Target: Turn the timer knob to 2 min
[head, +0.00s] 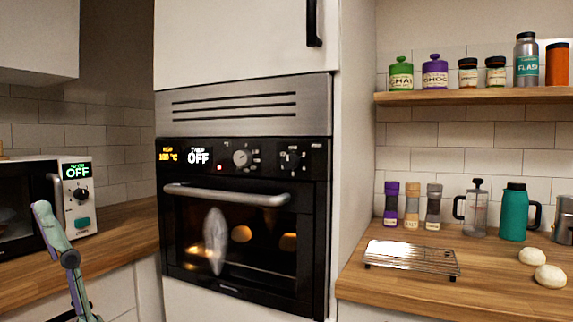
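The built-in oven (180,230) is in the middle of the head view, with a black control panel. Its display (198,157) reads 100 °C in yellow and OFF in white under a small label. A round silver knob (241,157) sits right of the display, and a second knob (293,159) with marks around it is further right. The microwave (92,205) at the left has a green OFF display (77,171) and a dark knob (81,194). I cannot tell from the small lettering which knob is the timer. My gripper is not recognisable in view; a pale green arm part shows at lower left.
The oven's handle bar (225,196) sticks out below the panel. A pale blurred oval shows on the door glass, perhaps a reflection. The right counter (350,283) holds a wire rack (412,257), grinders, a press, a teal jug (514,212) and buns. A shelf (450,97) holds jars.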

